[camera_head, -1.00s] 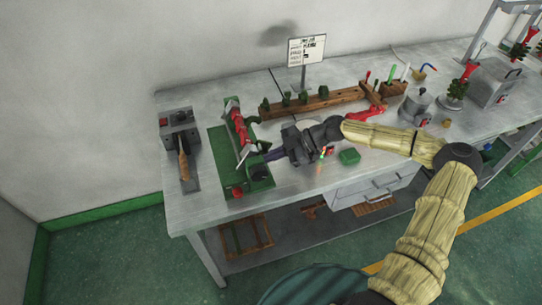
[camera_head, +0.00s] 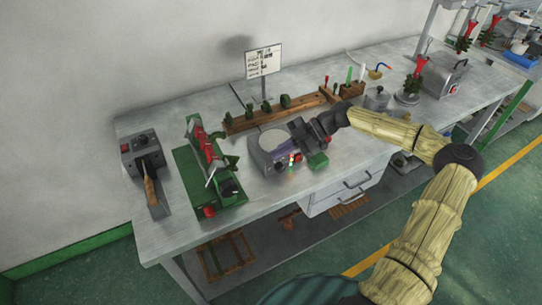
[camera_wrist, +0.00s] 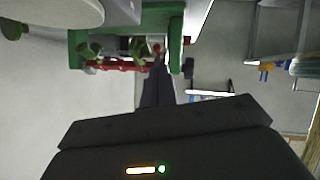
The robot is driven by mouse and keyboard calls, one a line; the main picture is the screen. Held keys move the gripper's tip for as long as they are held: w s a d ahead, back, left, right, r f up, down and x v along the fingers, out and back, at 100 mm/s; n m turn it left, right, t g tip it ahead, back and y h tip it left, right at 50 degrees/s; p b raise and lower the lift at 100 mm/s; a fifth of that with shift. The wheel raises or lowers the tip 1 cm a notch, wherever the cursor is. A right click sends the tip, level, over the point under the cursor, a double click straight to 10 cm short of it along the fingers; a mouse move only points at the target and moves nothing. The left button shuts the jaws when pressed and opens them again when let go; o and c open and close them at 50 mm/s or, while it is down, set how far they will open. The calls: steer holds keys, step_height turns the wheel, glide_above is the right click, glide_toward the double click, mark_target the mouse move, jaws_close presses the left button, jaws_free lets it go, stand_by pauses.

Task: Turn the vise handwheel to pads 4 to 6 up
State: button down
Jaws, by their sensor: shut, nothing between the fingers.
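The vise (camera_head: 184,179) has a green base and stands on the left part of the bench. A red bar (camera_head: 207,148) with green pads is mounted along it, and thin grey bars cross its ends. A dark round part (camera_head: 228,188) at the vise's near end looks like the handwheel; which pads face up is too small to tell. My gripper (camera_head: 299,132) is right of the vise, apart from it, over a grey machine. In the wrist view my gripper (camera_wrist: 157,70) has its dark fingers shut and empty, pointing toward the vise (camera_wrist: 160,20) and its red bar (camera_wrist: 105,67).
The grey machine (camera_head: 265,160) with a round pale plate stands between vise and gripper. A grey box (camera_head: 140,146) with a wooden-handled tool is left of the vise. A wooden rack (camera_head: 245,121) and a sign (camera_head: 263,62) are behind.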

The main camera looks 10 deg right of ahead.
steer(key=s+a+f+m+h, duration=0.1)
steer(key=s+f+h, duration=0.1)
steer(key=s+a+f+m+g+h, duration=0.1)
steer(key=s+a+m+h, duration=0.1)
steer(key=s, duration=0.1)
steer(key=s+a+f+m+h, duration=0.1)
steer(key=s+a+f+m, duration=0.1)
steer(key=s, duration=0.1)
steer(key=shift+s+f+h, duration=0.15)
steer(key=shift+f+h, duration=0.15)
steer(key=shift+h, duration=0.1)
steer(key=s+d+r+m+t+h, duration=0.5)
steer(key=s+d+r+m, duration=0.4)
steer(key=m, duration=0.9)
steer(key=shift+s+d+r+t+h, duration=0.4)
steer(key=shift+s+d+h, duration=0.35)
steer(key=shift+s, duration=0.4)
steer(key=shift+w+d, duration=0.1)
steer(key=shift+w, duration=0.05)
